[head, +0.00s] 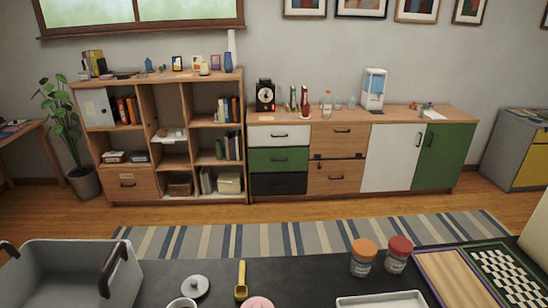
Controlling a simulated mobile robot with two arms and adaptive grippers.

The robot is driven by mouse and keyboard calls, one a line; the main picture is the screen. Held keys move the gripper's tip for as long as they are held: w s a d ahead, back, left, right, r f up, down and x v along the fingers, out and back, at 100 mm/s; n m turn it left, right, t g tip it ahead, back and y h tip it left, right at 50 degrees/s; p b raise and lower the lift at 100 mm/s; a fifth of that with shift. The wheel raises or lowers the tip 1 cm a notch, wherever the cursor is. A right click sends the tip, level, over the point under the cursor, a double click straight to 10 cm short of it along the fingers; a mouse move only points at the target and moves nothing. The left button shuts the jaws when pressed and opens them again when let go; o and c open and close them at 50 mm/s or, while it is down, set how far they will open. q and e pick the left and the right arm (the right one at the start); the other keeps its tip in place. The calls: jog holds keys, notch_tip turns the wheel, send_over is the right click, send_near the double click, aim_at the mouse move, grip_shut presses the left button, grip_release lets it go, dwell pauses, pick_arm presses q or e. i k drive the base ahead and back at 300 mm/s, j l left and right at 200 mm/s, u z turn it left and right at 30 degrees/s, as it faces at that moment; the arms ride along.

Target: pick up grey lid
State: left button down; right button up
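A small round grey lid (195,286) with a knob on top lies on the dark tabletop (210,268) at the bottom of the head view. It sits between a grey bin and a yellow-handled tool. A white cup just below it is partly cut off by the frame edge. Neither of my grippers shows in this view.
A grey bin (70,256) with brown handles stands left of the lid. A yellow tool (241,281) and a pink item (259,303) are on its right. Further right are two capped jars (363,259), a white tray (382,300) and a checkered board (508,278).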

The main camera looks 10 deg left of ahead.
aim_at(195, 287)
jog(key=u, duration=1.2)
